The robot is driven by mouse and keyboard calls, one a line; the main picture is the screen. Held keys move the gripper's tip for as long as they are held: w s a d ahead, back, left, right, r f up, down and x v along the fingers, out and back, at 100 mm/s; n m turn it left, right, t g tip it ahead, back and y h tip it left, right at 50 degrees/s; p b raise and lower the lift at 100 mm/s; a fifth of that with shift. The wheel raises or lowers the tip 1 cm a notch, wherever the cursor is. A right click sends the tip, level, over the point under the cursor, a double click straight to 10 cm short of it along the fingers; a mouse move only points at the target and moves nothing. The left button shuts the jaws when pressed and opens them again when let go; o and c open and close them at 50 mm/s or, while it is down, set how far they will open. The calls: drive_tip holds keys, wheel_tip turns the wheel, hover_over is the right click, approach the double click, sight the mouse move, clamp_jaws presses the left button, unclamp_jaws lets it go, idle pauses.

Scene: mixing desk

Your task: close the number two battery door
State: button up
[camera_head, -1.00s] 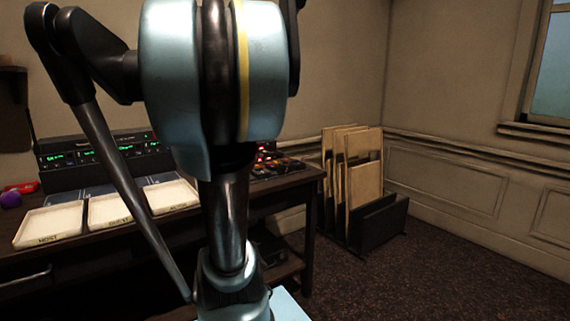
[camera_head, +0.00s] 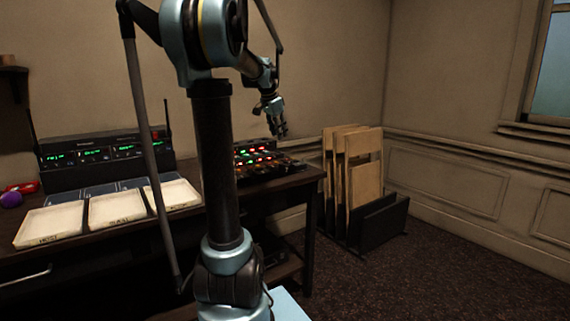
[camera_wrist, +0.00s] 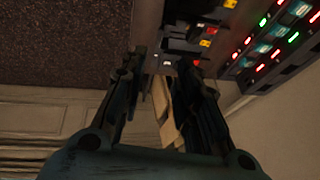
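The battery doors are too small and dark to tell apart, so I cannot pick out number two or say how far open it is. A dark unit (camera_head: 262,160) with red and green lights sits at the right end of the desk. In the wrist view the lit unit (camera_wrist: 262,50) fills the upper right, with small yellow and red parts along its near side. My gripper (camera_head: 279,130) hangs above the unit's right part, fingers pointing down.
A black radio console (camera_head: 95,160) stands at the back of the desk (camera_head: 265,195). White trays (camera_head: 117,207) line its front. A rack of upright boards (camera_head: 358,190) stands on the floor to the right. Open carpet (camera_head: 450,270) lies beyond.

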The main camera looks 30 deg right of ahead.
sight(288, 165)
drive_tip(key=x, duration=1.6)
drive_tip(key=shift+w+d+f, duration=0.15)
drive_tip(key=shift+f, duration=0.1)
clamp_jaws()
